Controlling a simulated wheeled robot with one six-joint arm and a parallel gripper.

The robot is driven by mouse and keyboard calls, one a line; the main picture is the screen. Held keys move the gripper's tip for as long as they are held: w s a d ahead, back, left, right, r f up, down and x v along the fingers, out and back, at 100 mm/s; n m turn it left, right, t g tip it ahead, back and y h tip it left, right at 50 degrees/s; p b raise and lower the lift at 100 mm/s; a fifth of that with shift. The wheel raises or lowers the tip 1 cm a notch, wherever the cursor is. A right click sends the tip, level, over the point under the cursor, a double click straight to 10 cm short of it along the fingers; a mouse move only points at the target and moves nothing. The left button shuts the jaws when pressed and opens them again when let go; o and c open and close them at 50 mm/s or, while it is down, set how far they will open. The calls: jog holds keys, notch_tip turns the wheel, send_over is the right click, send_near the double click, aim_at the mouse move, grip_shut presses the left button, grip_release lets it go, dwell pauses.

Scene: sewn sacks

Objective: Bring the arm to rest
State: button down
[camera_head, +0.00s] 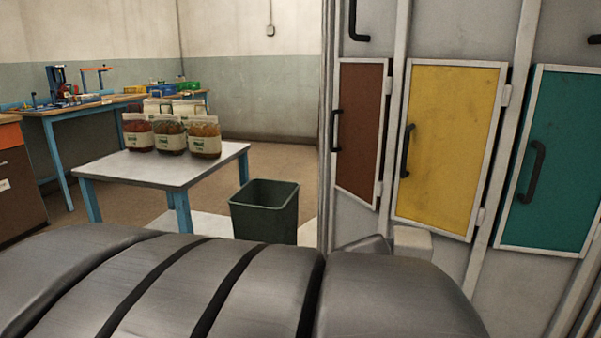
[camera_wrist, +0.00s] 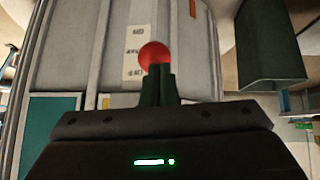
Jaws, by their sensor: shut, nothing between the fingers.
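My gripper (camera_wrist: 158,86) shows in the wrist view, its two dark fingers together with nothing between them. A red ball-shaped knob (camera_wrist: 153,54) appears just beyond the fingertips, partly covered by them. I cannot tell whether the fingers touch it. The wrist picture looks upside down. My gripper does not show in the head view.
A grey cabinet has brown (camera_head: 361,130), yellow (camera_head: 448,145) and teal (camera_head: 552,160) doors with black handles. A dark green bin (camera_head: 264,212) stands left of it. A white-topped table (camera_head: 110,170) holds several filled sacks (camera_head: 170,137). A cluttered workbench (camera_head: 60,110) is behind.

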notch_tip(320, 180, up, 9)
jog(key=w+g+y+p, duration=0.1)
jog(key=w+g+p, duration=0.1)
jog(key=p, duration=1.5)
jog(key=shift+d+f+g+p, duration=0.15)
jog(key=shift+d+g+p, duration=0.15)
jog(key=shift+g+p, duration=0.1)
jog(key=shift+f, duration=0.1)
